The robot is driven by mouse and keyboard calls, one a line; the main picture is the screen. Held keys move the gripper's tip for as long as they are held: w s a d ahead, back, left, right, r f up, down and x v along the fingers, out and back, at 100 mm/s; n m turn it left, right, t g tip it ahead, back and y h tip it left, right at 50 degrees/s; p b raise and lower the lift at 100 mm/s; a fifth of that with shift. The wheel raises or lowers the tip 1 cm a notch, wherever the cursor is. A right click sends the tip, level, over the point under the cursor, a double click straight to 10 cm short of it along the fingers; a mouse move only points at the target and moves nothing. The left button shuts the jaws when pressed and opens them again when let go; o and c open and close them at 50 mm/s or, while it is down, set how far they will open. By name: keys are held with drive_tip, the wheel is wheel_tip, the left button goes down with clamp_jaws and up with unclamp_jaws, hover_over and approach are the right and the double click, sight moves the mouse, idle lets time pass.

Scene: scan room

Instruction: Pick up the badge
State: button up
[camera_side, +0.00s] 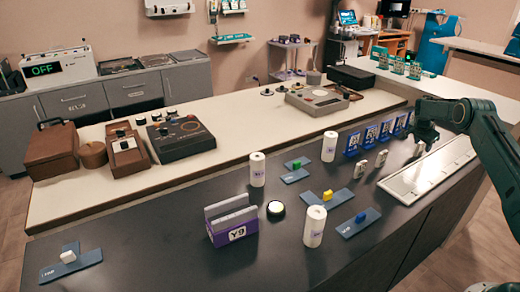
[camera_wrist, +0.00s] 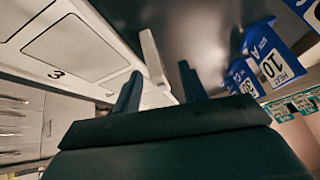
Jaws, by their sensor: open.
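I cannot tell for certain which thing is the badge. Several small white upright pieces stand on the dark counter: one (camera_side: 419,149) just below my gripper (camera_side: 426,132), another (camera_side: 381,158) to its left, and one (camera_side: 361,169) further left. In the wrist view, a slim white piece (camera_wrist: 153,58) shows beyond and between the two dark fingers of my gripper (camera_wrist: 161,88). The fingers are apart, with nothing visibly clamped. Which white piece this is, and the exact gap to it, I cannot tell.
Blue numbered holders (camera_side: 370,137) stand in a row behind the white pieces; they also show at right in the wrist view (camera_wrist: 272,60). A long white marked tray (camera_side: 430,172) lies in front. White rolls (camera_side: 314,226) and a purple Y9 box (camera_side: 231,220) stand left.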

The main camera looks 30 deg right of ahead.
clamp_jaws()
drive_tip(key=shift+r, duration=0.15)
drive_tip(key=shift+r, duration=4.9)
